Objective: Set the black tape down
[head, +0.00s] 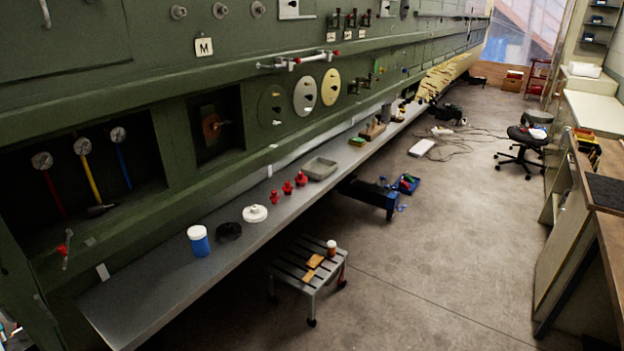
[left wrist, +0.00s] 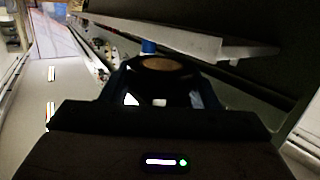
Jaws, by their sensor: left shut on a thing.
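In the left wrist view my left gripper (left wrist: 163,92) is shut on a dark roll with a tan-brown middle (left wrist: 163,65), which looks like the black tape. The fingers stand on either side of it, and its lower part is dark and hard to make out. The roll is held up, with a grey ledge and the floor beyond it. There, a low black round thing (head: 228,231) lies on the long grey shelf (head: 160,291), between a blue jar with a white lid (head: 199,241) and a white round piece (head: 255,213).
Red fittings (head: 288,188) and a grey tray (head: 319,168) stand farther along the shelf. The shelf's near left end is bare. A slatted stool (head: 307,265) stands on the floor before it. The green fuselage wall rises behind. A workbench (head: 606,182) stands at right.

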